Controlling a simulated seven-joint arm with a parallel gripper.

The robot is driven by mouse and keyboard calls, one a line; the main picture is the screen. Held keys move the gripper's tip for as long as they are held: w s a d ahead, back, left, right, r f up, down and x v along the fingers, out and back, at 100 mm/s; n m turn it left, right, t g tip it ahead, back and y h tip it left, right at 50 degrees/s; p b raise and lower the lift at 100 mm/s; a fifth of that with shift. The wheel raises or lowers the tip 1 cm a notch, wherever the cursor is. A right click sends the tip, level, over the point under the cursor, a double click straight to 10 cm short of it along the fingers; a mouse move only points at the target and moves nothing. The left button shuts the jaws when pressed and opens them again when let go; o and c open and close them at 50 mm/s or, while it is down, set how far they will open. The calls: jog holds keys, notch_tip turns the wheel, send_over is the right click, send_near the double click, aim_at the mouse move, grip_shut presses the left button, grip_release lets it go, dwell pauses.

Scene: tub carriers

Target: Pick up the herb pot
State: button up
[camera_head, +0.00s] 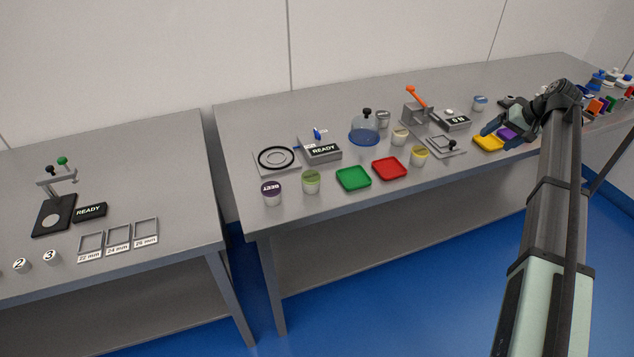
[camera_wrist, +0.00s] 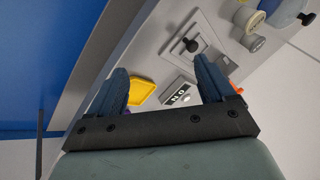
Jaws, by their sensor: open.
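Several small lidded tubs stand on the long grey table in the head view. One has a green lid (camera_head: 311,181), and a tub with a dark purple lid (camera_head: 271,190) reads BEET. A tub with a yellow lid (camera_head: 419,156) and a cream-lidded tub (camera_head: 400,136) stand further right. No label reads as herb at this size, so I cannot tell which is the herb pot. My gripper (camera_head: 498,134) is open and empty above the right part of this table, by the yellow tray. In the wrist view its two blue fingers (camera_wrist: 161,72) are spread apart with nothing between them.
Green (camera_head: 353,178), red (camera_head: 389,168) and yellow (camera_head: 488,143) trays line the front edge. A READY box (camera_head: 322,150), a clear dome (camera_head: 364,138) and an orange-handled device (camera_head: 416,110) stand behind. A second table (camera_head: 180,180) is at left, across a gap.

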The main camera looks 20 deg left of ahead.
jog(key=s+a+r+n+g, duration=0.1)
jog(key=s+a+r+n, duration=0.1)
jog(key=a, duration=0.4)
jog(key=s+a+r+n, duration=0.1)
jog(key=a+n, duration=0.1)
jog(key=a, duration=0.3)
jog(key=n+g+h, duration=0.2)
jog(key=n+h, duration=0.2)
jog(key=n, duration=0.9)
send_near(311, 176)
jog(key=shift+y, duration=0.3)
jog(key=shift+a+f, duration=0.2)
jog(key=shift+f, duration=1.5)
jog(key=shift+a+f, duration=0.2)
jog(key=shift+f, duration=1.5)
jog(key=shift+a+f, duration=0.15)
jog(key=shift+f, duration=1.55)
jog(key=c, duration=1.1)
